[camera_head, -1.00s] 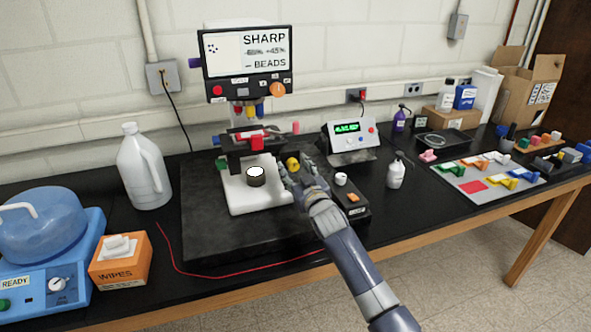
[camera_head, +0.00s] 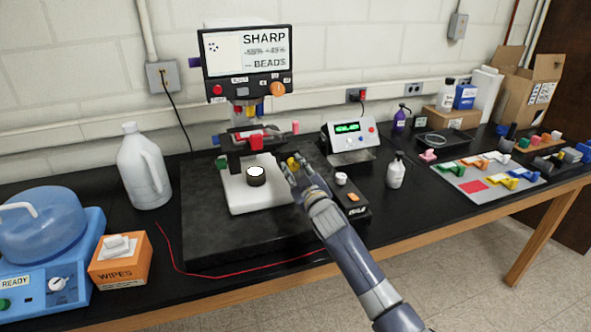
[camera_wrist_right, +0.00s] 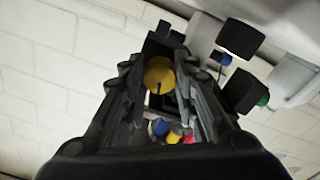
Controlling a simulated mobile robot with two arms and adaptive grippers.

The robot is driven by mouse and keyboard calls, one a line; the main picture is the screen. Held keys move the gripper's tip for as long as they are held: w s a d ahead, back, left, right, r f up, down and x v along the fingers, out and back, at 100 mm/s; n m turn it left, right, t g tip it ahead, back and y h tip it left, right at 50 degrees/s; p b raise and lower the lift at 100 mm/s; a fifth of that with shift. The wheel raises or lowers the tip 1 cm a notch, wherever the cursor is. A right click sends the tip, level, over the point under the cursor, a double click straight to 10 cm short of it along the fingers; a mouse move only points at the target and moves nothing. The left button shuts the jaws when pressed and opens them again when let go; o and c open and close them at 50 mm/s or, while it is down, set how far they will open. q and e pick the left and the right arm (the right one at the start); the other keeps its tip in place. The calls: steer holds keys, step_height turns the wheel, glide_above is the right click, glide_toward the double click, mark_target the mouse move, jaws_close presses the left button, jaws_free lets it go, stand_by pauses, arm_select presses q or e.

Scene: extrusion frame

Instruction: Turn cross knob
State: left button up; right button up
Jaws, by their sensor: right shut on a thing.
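A yellow round knob (camera_head: 291,163) sits on the right side of the microscope-like stand, beside its white stage (camera_head: 262,200). My right gripper (camera_head: 294,173) reaches it from the front right and partly covers it. In the right wrist view the yellow knob (camera_wrist_right: 160,73) shows between the two dark fingers, with a dark slot in its face. My right gripper is shut on this knob. I cannot make out a cross shape on it. My left gripper is not in view.
A dark cylinder with a white top (camera_head: 256,176) stands on the white stage. A screen unit (camera_head: 246,65) with an orange knob (camera_head: 278,89) is above. A small black box (camera_head: 352,205) lies right of my gripper.

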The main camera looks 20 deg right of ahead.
steer(key=n, duration=0.6)
steer(key=shift+f+n, duration=0.1)
steer(key=shift+n, duration=0.2)
steer(key=n, duration=0.6)
steer(key=shift+p, duration=0.3)
steer(key=shift+n, duration=0.3)
steer(key=o, duration=1)
steer(key=shift+o, duration=0.4)
steer(key=shift+s+f, duration=0.25)
steer(key=shift+f, duration=0.05)
steer(key=s, duration=1.1)
steer(key=shift+s+d+r, duration=0.25)
steer(key=shift+s+r, duration=0.05)
steer(key=shift+r, duration=0.1)
